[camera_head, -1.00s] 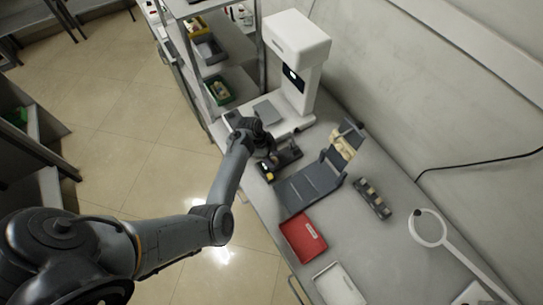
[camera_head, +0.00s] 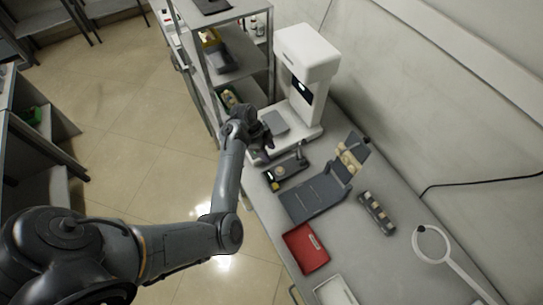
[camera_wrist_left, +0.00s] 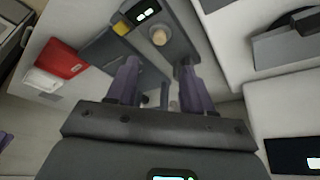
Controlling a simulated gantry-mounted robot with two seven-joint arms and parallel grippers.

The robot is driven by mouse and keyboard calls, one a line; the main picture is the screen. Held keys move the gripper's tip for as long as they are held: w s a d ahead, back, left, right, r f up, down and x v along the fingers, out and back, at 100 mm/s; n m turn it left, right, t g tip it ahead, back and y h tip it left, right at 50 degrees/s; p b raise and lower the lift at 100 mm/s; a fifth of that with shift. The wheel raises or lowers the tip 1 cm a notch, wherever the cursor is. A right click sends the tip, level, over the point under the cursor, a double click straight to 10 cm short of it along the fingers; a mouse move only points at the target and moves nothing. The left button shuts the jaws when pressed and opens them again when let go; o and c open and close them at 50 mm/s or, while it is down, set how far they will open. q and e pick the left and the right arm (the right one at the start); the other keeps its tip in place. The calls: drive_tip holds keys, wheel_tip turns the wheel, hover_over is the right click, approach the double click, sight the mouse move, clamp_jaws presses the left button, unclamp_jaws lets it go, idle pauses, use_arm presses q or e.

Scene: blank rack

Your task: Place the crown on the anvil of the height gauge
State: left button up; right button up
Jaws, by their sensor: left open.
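The height gauge (camera_head: 293,165) stands on the bench below the white machine, with a dark base, small display and yellow part. It also shows in the left wrist view (camera_wrist_left: 178,42). A small round cream piece (camera_wrist_left: 158,36) sits upright on its base; I cannot tell whether this is the crown or the bare anvil. My left gripper (camera_head: 266,146) is open, just beside the gauge on the machine's side. In the left wrist view its two fingers (camera_wrist_left: 158,66) are apart with nothing between them, and the cream piece lies beyond the tips. My right gripper is out of view.
A white machine (camera_head: 304,60) stands behind the gauge. A dark angled stand (camera_head: 312,198), a holder with several pieces (camera_head: 376,213), a red tray (camera_head: 306,250), a white tray (camera_head: 335,292) and a ring lamp (camera_head: 432,245) follow along the bench. A shelf rack (camera_head: 234,50) is at the left.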

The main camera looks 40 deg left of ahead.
use_arm(q)
drive_tip(key=s+a+r+n+y, duration=0.25)
drive_tip(key=s+n+y, duration=0.25)
drive_tip(key=s, duration=0.4)
drive_tip(key=s+d+r+n, duration=0.2)
drive_tip(key=s+d, duration=0.5)
drive_tip(key=d, duration=0.2)
drive_tip(key=s+d+r+n+t+h, duration=0.1)
drive_tip(key=s+d+r+n, duration=0.2)
drive_tip(key=s+d, duration=0.5)
drive_tip(key=shift+d+r, duration=0.15)
drive_tip(key=shift+d, duration=0.6)
